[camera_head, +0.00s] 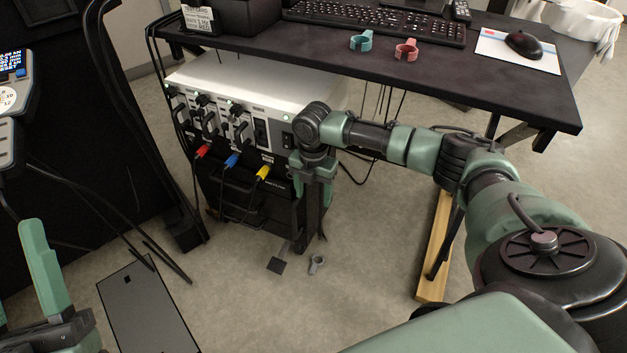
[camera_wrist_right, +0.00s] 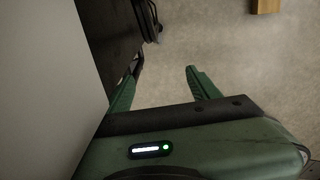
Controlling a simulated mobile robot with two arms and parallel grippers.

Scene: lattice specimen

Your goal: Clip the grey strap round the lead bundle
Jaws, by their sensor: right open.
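A small grey clip-like piece (camera_head: 317,264), which looks like the grey strap, lies on the floor below my right gripper. Leads with red (camera_head: 203,150), blue (camera_head: 232,160) and yellow (camera_head: 263,173) plugs hang from the front of the equipment box; I cannot tell where they are bundled. My right gripper (camera_head: 313,182) points down beside the box's right front corner. Its two green fingers stand apart in the right wrist view (camera_wrist_right: 160,85), with nothing between them. My left gripper (camera_head: 42,268) shows partly at the lower left; its opening is unclear.
The white-topped equipment box (camera_head: 255,85) stands under the dark desk (camera_head: 470,75). A teal clip (camera_head: 361,41) and a red clip (camera_head: 406,50) lie on the desk by the keyboard. A wooden bar (camera_head: 433,250) and a dark floor plate (camera_head: 148,305) lie nearby.

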